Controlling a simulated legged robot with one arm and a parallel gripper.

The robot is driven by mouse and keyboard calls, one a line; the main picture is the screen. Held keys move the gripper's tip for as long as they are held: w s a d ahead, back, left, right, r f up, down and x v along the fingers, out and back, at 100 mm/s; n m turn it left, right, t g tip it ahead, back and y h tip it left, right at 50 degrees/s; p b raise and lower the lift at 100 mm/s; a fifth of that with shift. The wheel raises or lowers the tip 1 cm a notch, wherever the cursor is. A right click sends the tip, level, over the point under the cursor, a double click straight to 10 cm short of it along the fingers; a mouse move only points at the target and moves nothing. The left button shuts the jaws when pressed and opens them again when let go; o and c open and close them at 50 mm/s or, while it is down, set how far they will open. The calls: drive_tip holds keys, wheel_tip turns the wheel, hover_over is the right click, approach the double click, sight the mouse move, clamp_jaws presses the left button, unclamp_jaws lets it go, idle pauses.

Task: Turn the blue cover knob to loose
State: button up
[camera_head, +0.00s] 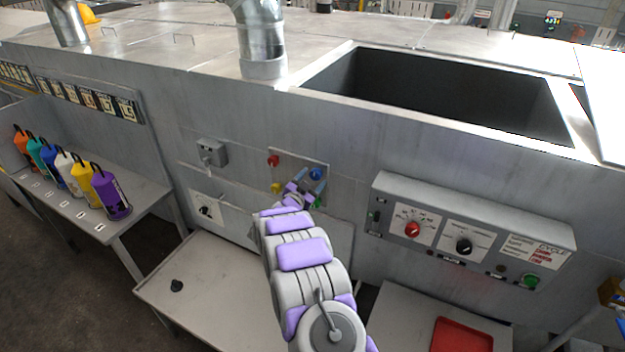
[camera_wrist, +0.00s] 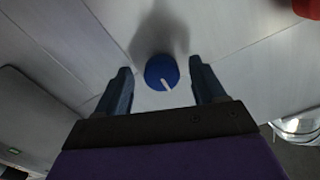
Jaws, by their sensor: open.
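The blue cover knob (camera_head: 316,174) is on a small panel on the front of the grey machine. In the wrist view the knob (camera_wrist: 162,72) is round and blue with a white pointer line slanting down and slightly right. My gripper (camera_wrist: 160,80) is open, with one finger on each side of the knob and a visible gap to each. I cannot tell how far the fingertips are from the panel face. In the head view my gripper (camera_head: 305,192) is at the panel, and my arm hides part of the area below it.
A red knob (camera_head: 273,160) and a yellow knob (camera_head: 277,188) sit left of the blue one. A control box (camera_head: 470,200) juts out at right. A shelf (camera_head: 190,290) lies below. Several coloured bottles (camera_head: 110,195) stand on a bench at left.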

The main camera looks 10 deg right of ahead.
drive_tip(key=b+v, duration=0.2)
drive_tip(key=v, duration=1.4)
drive_tip(key=shift+a, duration=0.2)
drive_tip(key=shift+w+b, duration=0.1)
drive_tip(key=shift+b, duration=0.45)
drive_tip(key=w+d+m+b, duration=0.1)
drive_tip(key=w+d+b, duration=0.2)
drive_tip(key=w+b, duration=0.1)
drive_tip(key=w+d+m+b, duration=0.1)
drive_tip(key=w+d+b, duration=0.2)
drive_tip(key=b, duration=0.3)
drive_tip(key=w+d+m+b, duration=0.2)
drive_tip(key=w+d+b, duration=0.1)
drive_tip(key=w+b, duration=0.2)
drive_tip(key=shift+d+r+b, duration=0.25)
drive_tip(key=shift+d+b, duration=0.05)
drive_tip(key=shift+b, duration=0.3)
drive_tip(key=shift+x, duration=0.9)
drive_tip(key=shift+r, duration=0.15)
drive_tip(key=shift+a, duration=0.1)
drive_tip(key=c, duration=1)
drive_tip(key=shift+c, duration=0.3)
